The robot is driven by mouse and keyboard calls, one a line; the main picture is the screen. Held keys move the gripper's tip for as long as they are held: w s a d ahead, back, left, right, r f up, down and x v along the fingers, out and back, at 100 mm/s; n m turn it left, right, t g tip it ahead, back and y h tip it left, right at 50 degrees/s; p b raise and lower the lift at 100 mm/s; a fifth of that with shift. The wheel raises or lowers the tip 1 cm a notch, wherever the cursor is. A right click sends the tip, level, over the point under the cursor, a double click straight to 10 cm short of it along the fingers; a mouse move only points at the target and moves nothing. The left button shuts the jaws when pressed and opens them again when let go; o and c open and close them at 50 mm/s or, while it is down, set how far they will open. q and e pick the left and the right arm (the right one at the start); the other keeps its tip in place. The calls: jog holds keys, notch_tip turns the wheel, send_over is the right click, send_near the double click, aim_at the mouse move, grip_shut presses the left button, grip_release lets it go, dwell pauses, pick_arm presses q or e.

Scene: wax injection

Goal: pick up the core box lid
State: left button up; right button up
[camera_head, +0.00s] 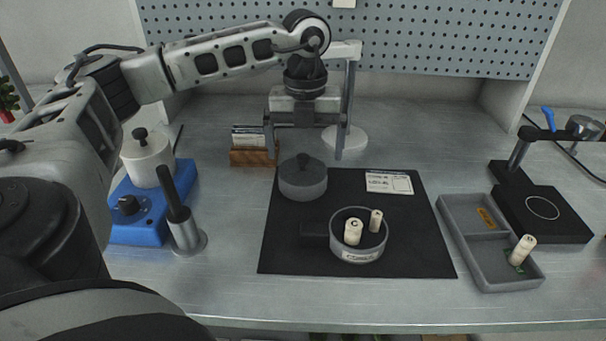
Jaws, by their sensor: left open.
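The core box lid (303,184) is a round grey lid with a dark knob on top. It lies on the black mat (410,215) near its upper left corner. My left gripper (305,154) is open above the lid and points down, one finger on each side of the knob in the picture. Whether it touches the lid is hard to tell; nothing is between the fingers but the view of the knob. The round grey core box (357,254) is open on the mat, with two pale cylinders inside, one marked C. My right gripper is not in view.
A wooden card holder (254,157) stands left of the gripper. A blue device (137,220) with a white pot and a dark-handled tool (186,233) are at the left. A grey divided tray (487,263) with a cylinder and a black stand (541,212) are at the right.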

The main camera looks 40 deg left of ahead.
aim_at(303, 164)
pick_arm(q)
jog(key=f, duration=0.5)
jog(key=shift+s+f, duration=0.3)
jog(key=shift+f, duration=0.05)
jog(key=c, duration=0.8)
